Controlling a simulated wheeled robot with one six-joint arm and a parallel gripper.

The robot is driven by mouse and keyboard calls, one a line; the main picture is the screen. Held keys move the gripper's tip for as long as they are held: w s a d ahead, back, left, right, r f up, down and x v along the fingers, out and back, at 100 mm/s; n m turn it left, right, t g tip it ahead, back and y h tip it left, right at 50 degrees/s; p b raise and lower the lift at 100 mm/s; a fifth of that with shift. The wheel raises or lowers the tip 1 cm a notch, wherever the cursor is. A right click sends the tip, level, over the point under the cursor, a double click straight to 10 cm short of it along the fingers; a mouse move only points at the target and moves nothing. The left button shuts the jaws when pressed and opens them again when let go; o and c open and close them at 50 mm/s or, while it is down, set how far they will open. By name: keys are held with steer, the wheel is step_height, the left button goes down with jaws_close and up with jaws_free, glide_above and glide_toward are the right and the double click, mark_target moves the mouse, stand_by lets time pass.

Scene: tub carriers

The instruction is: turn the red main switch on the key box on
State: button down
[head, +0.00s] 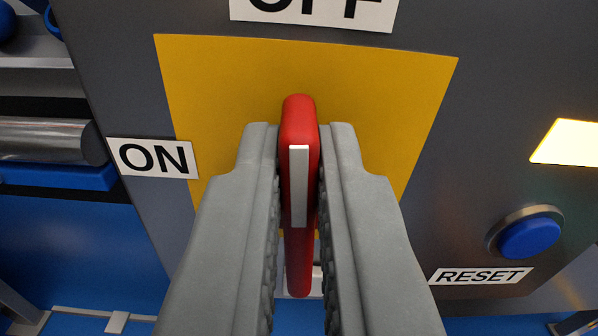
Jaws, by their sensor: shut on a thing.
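The red main switch (299,125) is a long upright handle with a white stripe down its face. It stands in front of a yellow plate (400,95) on the dark grey key box (480,130). Its upper end points to the OFF label (315,12) above the plate. The ON label (152,158) is at the left of the plate. My gripper (300,140) is shut on the switch, one finger on each side. The fingers hide part of the plate and the sides of the handle's lower part.
A blue button (529,236) with a RESET label (481,276) is at the lower right of the box. A lit yellowish panel (568,142) is at the right. A metal cylinder (50,140) and blue parts are at the left beyond the box edge.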

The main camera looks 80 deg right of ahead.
steer(key=shift+f, duration=0.2)
steer(key=shift+w+a+f+n, duration=0.1)
steer(key=shift+w+f+n, duration=0.25)
steer(key=shift+n, duration=2.5)
steer(key=shift+w+a+f+n, duration=0.15)
steer(key=shift+f+n, duration=0.25)
steer(key=shift+n, duration=2.4)
steer(key=shift+w+f+n, duration=0.25)
steer(key=shift+f+n, duration=0.15)
steer(key=shift+n, duration=2.45)
steer(key=c, duration=1.7)
jaws_free()
steer(key=shift+c, duration=0.2)
steer(key=shift+o, duration=1.2)
steer(key=shift+r, duration=0.15)
